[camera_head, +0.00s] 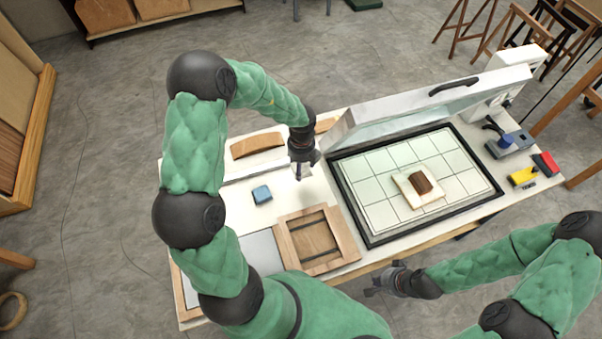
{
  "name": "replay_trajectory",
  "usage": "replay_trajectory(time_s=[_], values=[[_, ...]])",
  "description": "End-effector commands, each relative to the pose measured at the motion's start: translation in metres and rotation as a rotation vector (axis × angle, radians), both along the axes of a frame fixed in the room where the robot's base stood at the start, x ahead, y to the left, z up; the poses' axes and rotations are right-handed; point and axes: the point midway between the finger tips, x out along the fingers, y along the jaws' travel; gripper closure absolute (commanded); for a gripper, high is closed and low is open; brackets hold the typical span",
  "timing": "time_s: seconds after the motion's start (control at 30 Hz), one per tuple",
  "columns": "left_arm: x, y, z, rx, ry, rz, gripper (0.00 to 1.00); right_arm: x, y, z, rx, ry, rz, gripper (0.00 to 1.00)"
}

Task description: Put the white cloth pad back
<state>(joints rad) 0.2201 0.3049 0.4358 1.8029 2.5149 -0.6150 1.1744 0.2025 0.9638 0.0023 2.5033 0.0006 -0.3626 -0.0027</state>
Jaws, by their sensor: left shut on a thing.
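My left gripper (303,168) is above the left part of the white worktop (225,215), pointing down. It is shut on a small white thing, which looks like the white cloth pad (303,175); the gripper hides part of it, and it barely stands out from the pale worktop. My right gripper (374,285) is low at the front edge of the table, empty, with its fingers apart.
A press with a raised lid (430,105) has a tiled bed (370,205); a cream board (408,196) with a brown curved piece (421,183) lies there. A blue block (262,194), wooden frame (341,241) and curved wooden piece (257,146) are on the left.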

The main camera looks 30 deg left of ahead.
Motion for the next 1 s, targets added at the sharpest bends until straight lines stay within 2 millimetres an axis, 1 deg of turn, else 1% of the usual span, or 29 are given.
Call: replay_trajectory(time_s=[0.03,0.23,0.3,0.47,0.67,0.73,1.0], values=[[-0.001,0.0,-0.009,0.0,0.004,0.0,0.63,0.0,0.0,-0.003,0.0,0.001,-0.001,1.0],[-0.002,-0.001,-0.044,-0.002,0.006,-0.001,0.63,0.0,0.0,-0.011,0.0,0.001,-0.001,1.0],[-0.001,0.0,-0.053,-0.001,0.002,0.0,0.63,0.0,0.0,-0.013,0.0,0.001,-0.001,1.0],[-0.001,0.0,-0.065,-0.001,0.003,0.0,0.63,0.0,0.0,-0.015,0.0,0.0,0.0,1.0],[-0.001,-0.001,-0.091,-0.001,0.003,-0.001,0.63,0.0,0.0,-0.022,0.0,0.0,0.0,1.0],[-0.001,-0.001,-0.095,-0.002,0.003,-0.001,0.63,0.0,0.0,-0.023,0.0,0.0,0.0,1.0],[-0.001,-0.001,-0.095,-0.002,0.001,0.0,0.63,0.0,0.0,-0.022,0.0,0.0,0.0,1.0]])
